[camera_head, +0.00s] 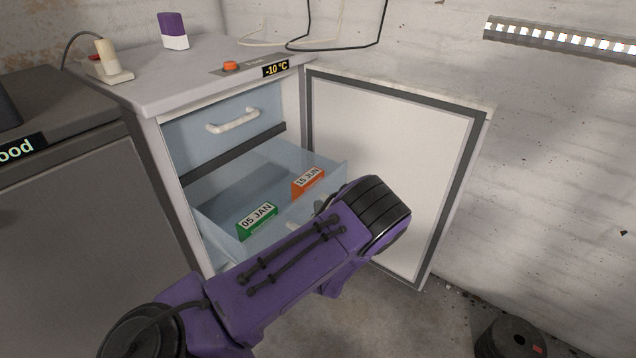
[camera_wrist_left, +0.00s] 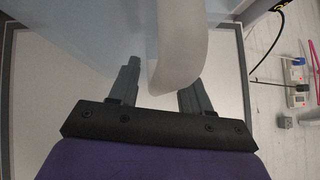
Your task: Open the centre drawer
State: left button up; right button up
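The centre drawer (camera_head: 222,238) is a pale blue, see-through drawer of the open freezer (camera_head: 180,92). It is pulled out, with a green box marked 05 JAN (camera_head: 257,222) and an orange box marked 15 JUN (camera_head: 307,181) in it. My left arm crosses in front of the drawer and hides most of its front and handle in the head view. In the left wrist view a white handle (camera_wrist_left: 181,45) lies between the two fingers of my left gripper (camera_wrist_left: 160,82), with a gap at the left finger. My right gripper is not in view.
The freezer door (camera_head: 385,150) stands wide open on the right. The upper drawer (camera_head: 220,122) with its white handle is shut. A dark cabinet (camera_head: 90,210) stands at the left. A dark round object (camera_head: 510,340) is on the floor at lower right.

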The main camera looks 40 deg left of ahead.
pick_arm(q)
jog(key=shift+s+d, duration=0.15)
jog(key=shift+d, duration=0.2)
jog(key=p+v, duration=0.2)
jog(key=v, duration=0.7)
jog(key=shift+s+d+f, duration=0.15)
jog(key=shift+s+d, duration=0.15)
